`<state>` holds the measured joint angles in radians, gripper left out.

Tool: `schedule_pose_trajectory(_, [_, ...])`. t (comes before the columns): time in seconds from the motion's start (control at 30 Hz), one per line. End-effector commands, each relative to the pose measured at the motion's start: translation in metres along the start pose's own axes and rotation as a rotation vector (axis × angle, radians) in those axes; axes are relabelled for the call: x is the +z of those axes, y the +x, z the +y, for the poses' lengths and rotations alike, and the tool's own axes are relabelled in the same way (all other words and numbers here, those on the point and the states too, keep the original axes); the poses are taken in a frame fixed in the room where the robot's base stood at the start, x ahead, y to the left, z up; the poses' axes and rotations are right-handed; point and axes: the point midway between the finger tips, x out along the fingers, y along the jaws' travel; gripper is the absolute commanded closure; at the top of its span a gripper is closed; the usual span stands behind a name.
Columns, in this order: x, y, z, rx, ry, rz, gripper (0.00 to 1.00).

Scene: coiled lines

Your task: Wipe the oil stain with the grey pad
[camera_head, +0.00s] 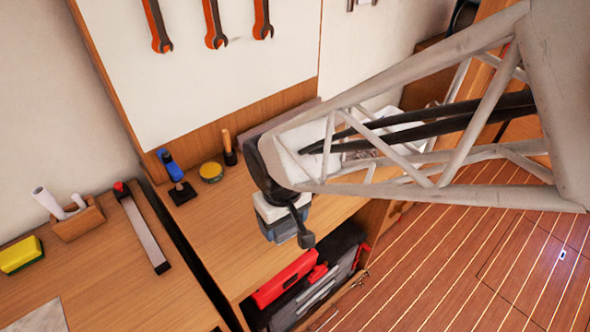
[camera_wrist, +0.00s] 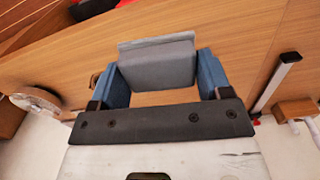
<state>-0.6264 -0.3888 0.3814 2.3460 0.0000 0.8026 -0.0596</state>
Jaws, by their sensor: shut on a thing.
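The grey pad (camera_wrist: 158,65) sits between the two blue fingers of my gripper (camera_wrist: 165,78) in the wrist view, and the gripper is shut on it. In the head view my gripper (camera_head: 287,228) hangs at the front edge of the wooden workbench (camera_head: 225,235), partly hidden by my arm. In that view I cannot clearly tell the pad from the fingers. I see no oil stain in either view; my arm hides part of the bench.
A blue-handled tool (camera_head: 176,178), a yellow tin (camera_head: 211,172) and a wooden-handled tool (camera_head: 229,150) stand at the bench's back. A yellow-green sponge (camera_head: 21,255), wooden holder (camera_head: 78,218) and long bar (camera_head: 143,230) lie left. Red cases (camera_head: 285,278) sit on the shelf below.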

Motion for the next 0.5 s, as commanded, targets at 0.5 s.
schedule_pose_trajectory(0.5, [-0.089,-0.009,0.068,0.0,0.002,-0.001,0.47])
